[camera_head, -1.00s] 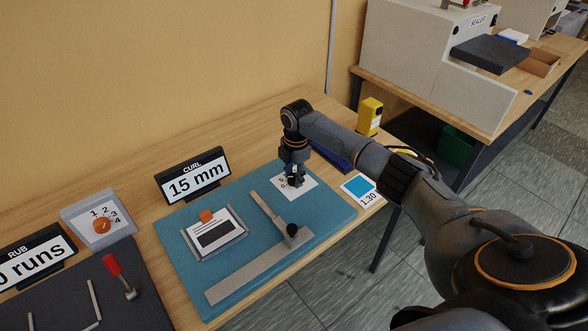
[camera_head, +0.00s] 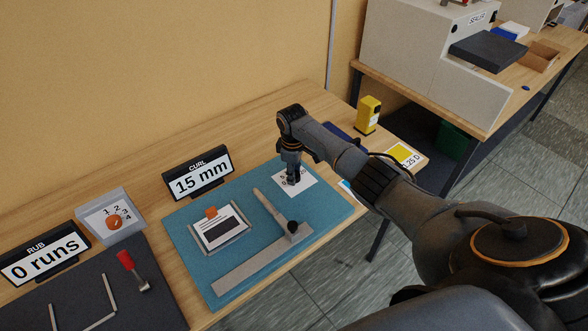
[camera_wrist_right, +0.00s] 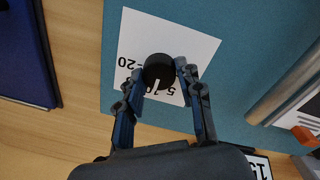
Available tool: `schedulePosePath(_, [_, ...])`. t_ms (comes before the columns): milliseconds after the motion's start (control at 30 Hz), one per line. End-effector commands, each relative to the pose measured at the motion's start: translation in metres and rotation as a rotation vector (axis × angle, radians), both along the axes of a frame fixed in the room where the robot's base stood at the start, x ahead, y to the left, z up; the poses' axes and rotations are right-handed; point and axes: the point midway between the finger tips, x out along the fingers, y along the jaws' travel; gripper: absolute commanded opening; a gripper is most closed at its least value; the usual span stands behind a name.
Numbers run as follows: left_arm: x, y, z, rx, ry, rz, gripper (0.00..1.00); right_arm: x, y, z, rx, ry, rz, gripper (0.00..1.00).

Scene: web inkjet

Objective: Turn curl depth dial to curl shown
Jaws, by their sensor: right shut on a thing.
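The curl depth dial is a black round knob (camera_wrist_right: 158,71) on a white card (camera_wrist_right: 195,42) with printed numbers, lying on a blue mat (camera_head: 333,211). In the right wrist view a white mark on the knob faces the lower edge, near the partly hidden "5" and "10"; "20" shows at the left. My right gripper (camera_wrist_right: 162,82) is shut on the knob from above, one finger on each side; in the head view its fingers (camera_head: 292,181) cover most of the dial. The curl display (camera_head: 198,173) reads "15 mm". My left gripper is not in view.
A clear holder with a printed card (camera_head: 220,232) and a metal bar with a black knob (camera_head: 262,257) lie on the mat, left of my gripper. A yellow device (camera_head: 368,114) and a dark blue object (camera_head: 345,134) stand behind my arm.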

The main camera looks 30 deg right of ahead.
Motion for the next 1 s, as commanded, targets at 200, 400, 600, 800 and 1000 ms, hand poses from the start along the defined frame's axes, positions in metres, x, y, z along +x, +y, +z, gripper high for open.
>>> schedulePosePath(200, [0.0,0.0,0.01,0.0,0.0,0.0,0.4,0.0,0.0,0.001,0.0,0.003,-0.208,0.05])
schedulePosePath(400, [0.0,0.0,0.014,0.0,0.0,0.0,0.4,0.0,0.0,0.001,-0.001,0.002,-0.386,0.05])
schedulePosePath(600, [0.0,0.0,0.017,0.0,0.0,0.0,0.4,0.001,0.0,0.0,0.0,0.003,-0.532,0.05])
schedulePosePath(800, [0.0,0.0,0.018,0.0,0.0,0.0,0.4,0.001,0.0,0.0,0.0,0.002,-0.632,0.05])
schedulePosePath(1000, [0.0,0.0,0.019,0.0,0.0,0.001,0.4,0.001,0.0,-0.001,-0.002,0.002,-0.684,0.05])
